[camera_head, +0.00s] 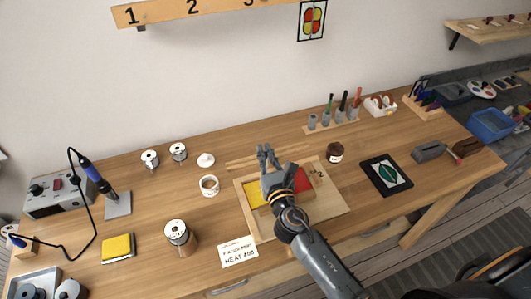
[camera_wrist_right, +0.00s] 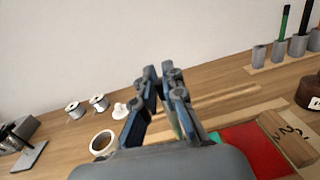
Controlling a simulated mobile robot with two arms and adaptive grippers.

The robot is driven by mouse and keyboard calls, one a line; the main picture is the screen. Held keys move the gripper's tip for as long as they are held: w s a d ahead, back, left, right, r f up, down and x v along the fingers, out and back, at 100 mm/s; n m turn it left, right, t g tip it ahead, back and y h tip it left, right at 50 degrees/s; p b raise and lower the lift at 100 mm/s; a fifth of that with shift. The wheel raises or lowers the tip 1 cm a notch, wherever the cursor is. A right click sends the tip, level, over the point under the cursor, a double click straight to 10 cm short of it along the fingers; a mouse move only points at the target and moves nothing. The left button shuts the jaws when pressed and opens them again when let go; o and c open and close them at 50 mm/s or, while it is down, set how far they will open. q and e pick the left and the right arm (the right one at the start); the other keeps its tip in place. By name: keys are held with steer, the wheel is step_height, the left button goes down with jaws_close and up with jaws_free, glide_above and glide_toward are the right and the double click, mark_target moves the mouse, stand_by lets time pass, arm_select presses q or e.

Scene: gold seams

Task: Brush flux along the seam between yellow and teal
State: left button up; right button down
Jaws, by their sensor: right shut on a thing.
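The wooden board (camera_head: 331,204) holds a yellow glass piece (camera_head: 254,195) on the left and a red one (camera_head: 303,181) on the right. The red piece (camera_wrist_right: 248,150) and a sliver of teal (camera_wrist_right: 214,136) show in the wrist view. My right gripper (camera_head: 267,153) is over the board, covering most of the teal and its seam with yellow. Its fingers (camera_wrist_right: 166,80) are shut on a thin grey-green tool (camera_wrist_right: 175,124), seemingly the flux brush, mostly hidden; I cannot tell whether its tip touches the glass. My left gripper is not in view.
A dark brown jar (camera_head: 335,152) stands right of the board's back corner. Behind it is a rack with upright tools (camera_head: 343,104). A framed leaf panel (camera_head: 387,175) lies right. A card (camera_head: 238,252) lies in front.

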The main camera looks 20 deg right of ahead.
steer(key=shift+f, duration=0.3)
stand_by(0.9)
steer(key=shift+s, duration=0.95)
stand_by(0.6)
step_height(320, 180, up, 6)
steer(key=p, duration=0.5)
steer(key=shift+p, duration=0.4)
stand_by(0.3)
